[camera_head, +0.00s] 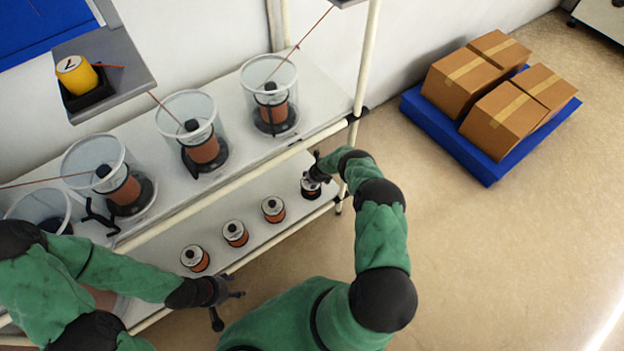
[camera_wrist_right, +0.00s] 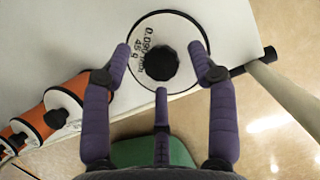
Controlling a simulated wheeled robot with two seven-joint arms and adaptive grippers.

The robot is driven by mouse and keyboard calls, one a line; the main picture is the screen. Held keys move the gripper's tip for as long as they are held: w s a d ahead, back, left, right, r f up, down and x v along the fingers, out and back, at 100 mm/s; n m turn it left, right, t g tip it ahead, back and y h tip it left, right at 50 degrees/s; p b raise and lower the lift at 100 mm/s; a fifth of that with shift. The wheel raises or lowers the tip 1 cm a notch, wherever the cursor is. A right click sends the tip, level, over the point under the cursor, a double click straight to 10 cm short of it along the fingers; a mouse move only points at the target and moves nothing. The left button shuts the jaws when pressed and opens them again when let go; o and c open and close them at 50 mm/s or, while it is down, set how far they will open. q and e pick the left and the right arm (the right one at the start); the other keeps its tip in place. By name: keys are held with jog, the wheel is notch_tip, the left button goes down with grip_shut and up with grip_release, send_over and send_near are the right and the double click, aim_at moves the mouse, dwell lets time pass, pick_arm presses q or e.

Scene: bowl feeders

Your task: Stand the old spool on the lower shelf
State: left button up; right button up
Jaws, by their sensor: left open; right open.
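A spool with a white top, black rim and black centre knob (camera_wrist_right: 158,60) stands on the lower shelf (camera_head: 283,231), near its right end. Its top carries the print "0.090 mm 45 g". It also shows in the head view (camera_head: 310,190), partly hidden by my right gripper (camera_head: 318,172). In the right wrist view my right gripper (camera_wrist_right: 160,75) is open, its fingers spread around the near side of the spool's top; I cannot tell whether they touch it. My left gripper (camera_head: 228,300) is open and empty in front of the lower shelf.
More orange spools (camera_head: 235,233) stand in a row to the left on the lower shelf. Clear bowls (camera_head: 192,130) with spools inside stand on the upper shelf. A shelf post (camera_head: 366,60) rises close to my right gripper. Boxes (camera_head: 465,80) sit on a blue pallet (camera_head: 487,172).

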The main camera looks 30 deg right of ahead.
jog(key=p+v, duration=0.7)
jog(key=v, duration=0.5)
jog(key=s+a+r+n+g+y, duration=0.1)
jog(key=s+a+r+n, duration=0.35)
jog(key=a+n, duration=0.45)
jog(key=s+a+r+n+g+y, duration=0.1)
jog(key=s+a+r+n, duration=0.3)
jog(key=a+n, duration=0.5)
jog(key=s+a+r+n+g, duration=0.1)
jog(key=s+a+r+n, duration=0.4)
jog(key=s+n, duration=0.2)
jog(key=s+a+r+n+g+y, duration=0.1)
jog(key=s+a+r+n, duration=0.5)
jog(key=s, duration=0.6)
jog(key=shift+s+n+y, duration=0.2)
jog(key=shift+n+y, duration=0.1)
jog(key=shift+n, duration=0.5)
jog(key=shift+r, duration=0.1)
